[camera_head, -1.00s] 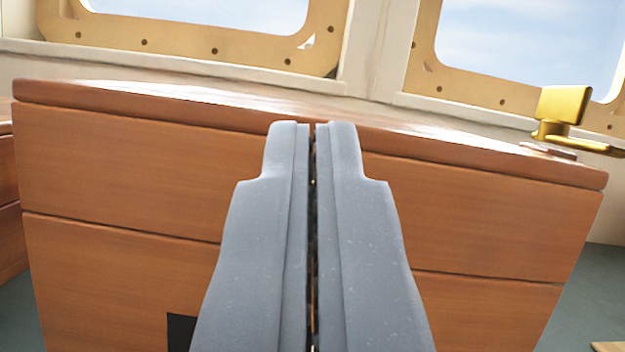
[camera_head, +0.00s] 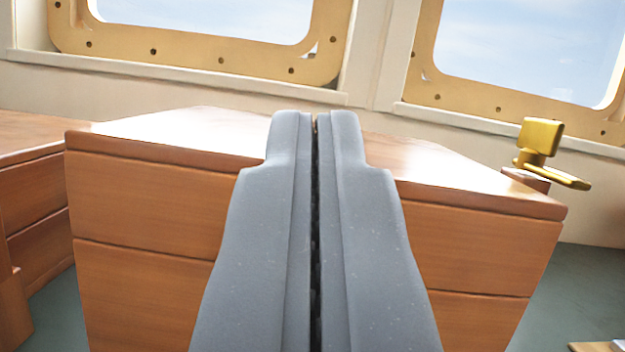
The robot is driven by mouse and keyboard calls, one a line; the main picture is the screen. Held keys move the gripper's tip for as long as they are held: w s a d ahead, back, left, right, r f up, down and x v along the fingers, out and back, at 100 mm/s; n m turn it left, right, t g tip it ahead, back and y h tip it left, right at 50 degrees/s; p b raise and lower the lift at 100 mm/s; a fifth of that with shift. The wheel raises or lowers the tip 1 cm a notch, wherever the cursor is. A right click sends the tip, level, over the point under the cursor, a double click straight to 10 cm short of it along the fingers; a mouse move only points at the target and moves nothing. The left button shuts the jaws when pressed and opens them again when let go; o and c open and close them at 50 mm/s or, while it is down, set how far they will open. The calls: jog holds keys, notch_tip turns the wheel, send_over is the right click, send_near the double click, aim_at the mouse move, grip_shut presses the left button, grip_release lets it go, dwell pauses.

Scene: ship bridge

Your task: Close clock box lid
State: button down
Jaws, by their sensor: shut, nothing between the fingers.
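My gripper (camera_head: 315,118) is shut and empty, with its two grey fingers side by side in the middle of the view. Its tips appear in front of a wooden cabinet (camera_head: 150,215) with a glossy reddish-brown top. The fingers hide the middle of the cabinet's front and part of its top. I cannot make out a clock box or its lid in this view.
A gold-coloured fitting (camera_head: 541,137) stands at the cabinet's right end. Another wooden cabinet (camera_head: 35,190) is at the left. Brass-framed windows (camera_head: 195,55) line the wall behind. Green floor (camera_head: 590,270) shows at the right.

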jog(key=b+v, duration=0.3)
jog(key=v, duration=0.5)
jog(key=shift+f, duration=0.45)
notch_tip(320, 180, up, 22)
jog(key=s+g+h+p, duration=0.1)
jog(key=g+p, duration=0.3)
jog(key=p, duration=0.2)
jog(key=s+a+r+m+g+p, duration=0.1)
jog(key=s+a+r+p, duration=0.1)
jog(key=s+r, duration=0.4)
jog(key=s+a+r+m+g+p, duration=0.1)
jog(key=s+a+r+g+p, duration=0.1)
jog(key=s+a+r, duration=0.2)
jog(key=s+r, duration=0.3)
jog(key=r, duration=0.2)
jog(key=shift+s+y, duration=0.3)
